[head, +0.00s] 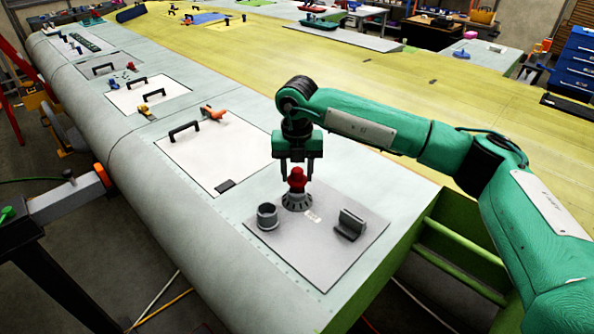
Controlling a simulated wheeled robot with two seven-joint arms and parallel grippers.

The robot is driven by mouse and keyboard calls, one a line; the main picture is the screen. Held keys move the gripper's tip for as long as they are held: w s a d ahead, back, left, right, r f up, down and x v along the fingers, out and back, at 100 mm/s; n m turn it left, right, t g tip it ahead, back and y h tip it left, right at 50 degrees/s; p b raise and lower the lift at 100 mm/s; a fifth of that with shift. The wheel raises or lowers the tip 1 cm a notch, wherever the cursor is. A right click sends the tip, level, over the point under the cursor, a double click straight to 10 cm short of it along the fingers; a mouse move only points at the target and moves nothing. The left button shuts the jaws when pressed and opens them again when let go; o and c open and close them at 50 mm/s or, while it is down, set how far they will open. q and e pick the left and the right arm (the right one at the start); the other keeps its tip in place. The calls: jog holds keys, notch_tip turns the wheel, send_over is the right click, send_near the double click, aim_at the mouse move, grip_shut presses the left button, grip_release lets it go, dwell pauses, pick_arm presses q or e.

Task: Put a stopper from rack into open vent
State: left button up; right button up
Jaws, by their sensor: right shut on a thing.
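A red stopper (297,182) is between the fingers of my right gripper (297,174), which points straight down and is shut on it. The stopper is upright, directly over a dark round flanged fitting (297,202) on a grey plate (318,264). Its lower end meets the fitting's top in the picture; I cannot tell how deep it sits. A grey open-topped cylinder (267,216) stands to the left on the same plate. A dark grey slotted block (349,225) stands to the right. I cannot make out a stopper rack for certain. My left gripper is not in view.
The plate lies near the end of a long pale wing panel (120,70). White hatch panels with black handles (185,131) and an orange tool (214,114) lie behind it. Green open framework (462,245) drops away beyond the right edge. A blue drawer cabinet (580,62) stands far right.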

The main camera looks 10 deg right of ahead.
jog(key=shift+f+b, duration=1.05)
jog(key=shift+f, duration=0.2)
dwell(0.3)
jog(key=o, duration=1.1)
jog(key=shift+c, duration=0.2)
jog(key=shift+r, duration=0.15)
jog(key=shift+r, duration=0.3)
notch_tip(320, 180, up, 13)
jog(key=b, duration=0.4)
jog(key=shift+f, duration=0.1)
